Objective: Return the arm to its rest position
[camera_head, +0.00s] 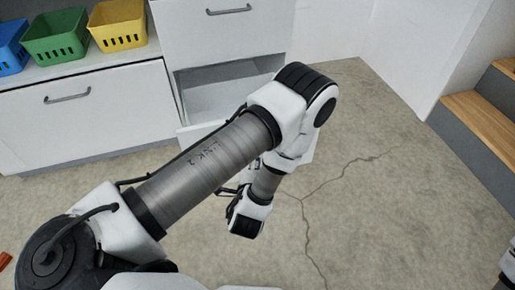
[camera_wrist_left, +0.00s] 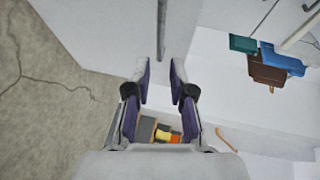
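My left arm (camera_head: 205,170) reaches from the lower left of the head view across the floor towards the open drawer. Its gripper is hidden behind my arm links there. In the left wrist view my left gripper (camera_wrist_left: 160,86) is open, with a clear gap between its two dark-padded fingers and nothing held. A grey bar handle (camera_wrist_left: 161,30) on a white front lies beyond the fingertips, in line with the gap; I cannot tell how far off. Part of my right arm shows at the right edge of the head view; its gripper is out of view.
An open drawer (camera_head: 225,97) juts from the white cabinet behind my arm. Blue (camera_head: 10,48), green (camera_head: 56,38) and yellow (camera_head: 118,26) baskets stand on the counter. Wooden-topped steps (camera_head: 482,122) are at right. The cracked floor (camera_head: 350,215) is clear in the middle right.

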